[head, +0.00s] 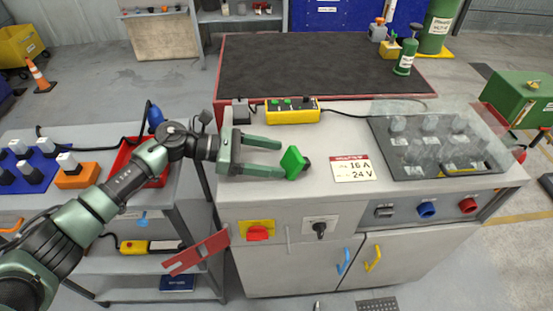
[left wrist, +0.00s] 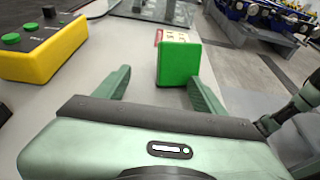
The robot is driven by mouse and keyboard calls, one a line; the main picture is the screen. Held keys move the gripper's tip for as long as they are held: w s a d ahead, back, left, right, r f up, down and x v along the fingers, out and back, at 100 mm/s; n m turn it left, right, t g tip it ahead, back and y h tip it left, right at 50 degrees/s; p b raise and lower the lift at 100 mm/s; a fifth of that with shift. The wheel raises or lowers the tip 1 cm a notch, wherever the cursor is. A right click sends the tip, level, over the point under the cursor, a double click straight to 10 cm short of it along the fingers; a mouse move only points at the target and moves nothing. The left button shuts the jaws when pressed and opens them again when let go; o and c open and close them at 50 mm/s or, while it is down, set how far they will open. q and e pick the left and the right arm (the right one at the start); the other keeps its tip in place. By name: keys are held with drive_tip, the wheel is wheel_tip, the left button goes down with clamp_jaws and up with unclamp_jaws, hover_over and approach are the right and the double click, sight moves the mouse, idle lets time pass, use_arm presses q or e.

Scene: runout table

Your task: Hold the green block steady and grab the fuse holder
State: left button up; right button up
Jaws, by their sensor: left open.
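The green block (head: 292,163) is on the grey cabinet top, tilted in the head view. In the left wrist view the green block (left wrist: 179,64) shows between and just beyond the open fingers (left wrist: 160,86), with a visible gap on the left; contact on the right is unclear. A small dark part (head: 306,163) sticks out at the block's right side, mostly hidden; I cannot tell whether it is the fuse holder. My right gripper is not in view.
A yellow button box (head: 292,111) with a cable stands behind the gripper. A 16 A / 24 V card (head: 351,169) lies right of the block. A dark panel (head: 408,170) with clear pieces is farther right. A left cart holds a blue rack (head: 38,172) and red tray (head: 128,160).

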use_arm(q)
clamp_jaws()
drive_tip(key=shift+o, duration=0.6)
unclamp_jaws()
